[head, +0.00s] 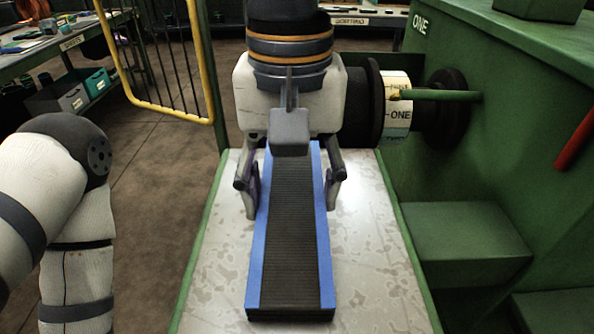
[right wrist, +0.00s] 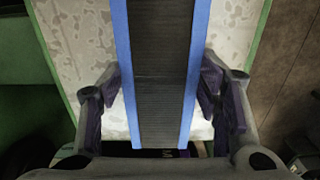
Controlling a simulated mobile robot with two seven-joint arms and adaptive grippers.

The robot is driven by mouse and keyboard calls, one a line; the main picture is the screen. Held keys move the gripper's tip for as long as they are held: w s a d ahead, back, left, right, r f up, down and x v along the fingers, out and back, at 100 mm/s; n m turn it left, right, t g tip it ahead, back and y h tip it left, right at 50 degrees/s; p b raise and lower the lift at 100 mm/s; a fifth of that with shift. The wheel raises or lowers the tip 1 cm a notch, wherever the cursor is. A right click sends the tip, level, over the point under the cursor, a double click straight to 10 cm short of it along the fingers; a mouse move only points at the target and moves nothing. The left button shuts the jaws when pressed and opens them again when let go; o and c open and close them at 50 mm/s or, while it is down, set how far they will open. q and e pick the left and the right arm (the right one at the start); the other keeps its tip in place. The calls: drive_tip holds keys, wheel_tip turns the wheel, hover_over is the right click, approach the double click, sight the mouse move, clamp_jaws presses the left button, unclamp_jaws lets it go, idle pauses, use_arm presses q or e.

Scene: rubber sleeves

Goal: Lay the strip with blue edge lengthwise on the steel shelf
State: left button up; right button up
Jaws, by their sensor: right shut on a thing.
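The strip with blue edge (head: 292,240) is a long dark ribbed band with a blue border down each long side. It lies lengthwise over the steel shelf (head: 375,265), a pale, stained plate with green rims. I cannot tell whether its whole underside touches the shelf. My right gripper (head: 292,195) is shut on the strip near its far end, one finger at each blue edge. The right wrist view shows the strip (right wrist: 165,65) between the purple-padded fingers (right wrist: 163,105), above the shelf (right wrist: 78,45). My left gripper is out of view; only its arm shows at the left.
A green machine (head: 490,140) with a marked drum (head: 397,112) and a green rod (head: 435,95) stands to the right. A yellow rail (head: 205,60) rises behind the shelf's left side. A workbench (head: 75,45) stands back left. The floor left of the shelf is clear.

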drive_tip(key=shift+a+f, duration=0.15)
drive_tip(key=shift+f, duration=0.2)
drive_tip(key=o, duration=1.2)
drive_tip(key=shift+o, duration=0.2)
